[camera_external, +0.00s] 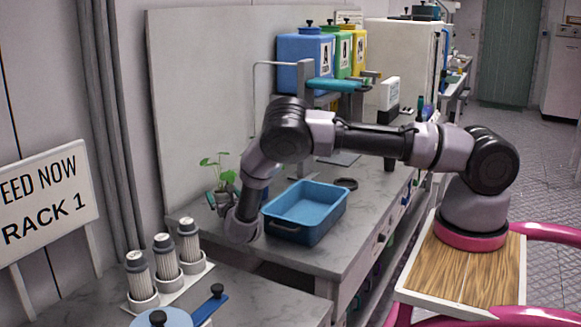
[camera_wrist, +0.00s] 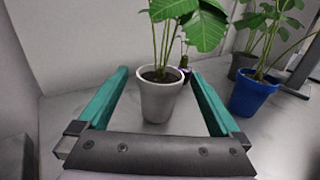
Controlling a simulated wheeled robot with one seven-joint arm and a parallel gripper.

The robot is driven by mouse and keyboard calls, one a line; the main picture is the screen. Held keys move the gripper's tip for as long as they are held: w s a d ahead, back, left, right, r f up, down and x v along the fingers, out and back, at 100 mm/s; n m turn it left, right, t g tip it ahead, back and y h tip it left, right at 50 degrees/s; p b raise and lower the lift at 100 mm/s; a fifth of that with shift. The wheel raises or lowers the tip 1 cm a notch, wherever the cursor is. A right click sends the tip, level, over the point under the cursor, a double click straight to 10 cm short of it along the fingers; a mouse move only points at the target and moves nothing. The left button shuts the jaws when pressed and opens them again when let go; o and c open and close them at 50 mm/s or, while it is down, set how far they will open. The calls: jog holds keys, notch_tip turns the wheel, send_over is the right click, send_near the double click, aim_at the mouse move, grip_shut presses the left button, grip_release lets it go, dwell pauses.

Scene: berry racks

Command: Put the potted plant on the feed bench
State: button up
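A white pot with a green leafy plant (camera_wrist: 160,98) stands upright on a grey surface in the wrist view. It is between the two teal fingers of my gripper (camera_wrist: 162,92), toward their tips. The fingers are open, with a gap to the pot on both sides. In the external view, green leaves (camera_external: 218,170) show at the back left of a grey marbled bench (camera_external: 345,235), just beyond my wrist. The pots and fingers there are mostly hidden by my arm. I cannot tell from any label which surface is the feed bench.
A blue potted plant (camera_wrist: 252,92) stands close on the right, with a dark grey pot (camera_wrist: 243,64) behind it. A blue tray (camera_external: 306,212) lies beside my wrist. Filter cartridges (camera_external: 165,262) stand on the nearer counter. A sign (camera_external: 45,190) reads "RACK 1".

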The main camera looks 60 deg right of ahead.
jog(key=shift+s+a+r, duration=0.15)
jog(key=shift+a, duration=0.05)
jog(key=v, duration=1.1)
jog(key=shift+s+a, duration=0.1)
jog(key=shift+s, duration=0.2)
jog(key=shift+r, duration=0.15)
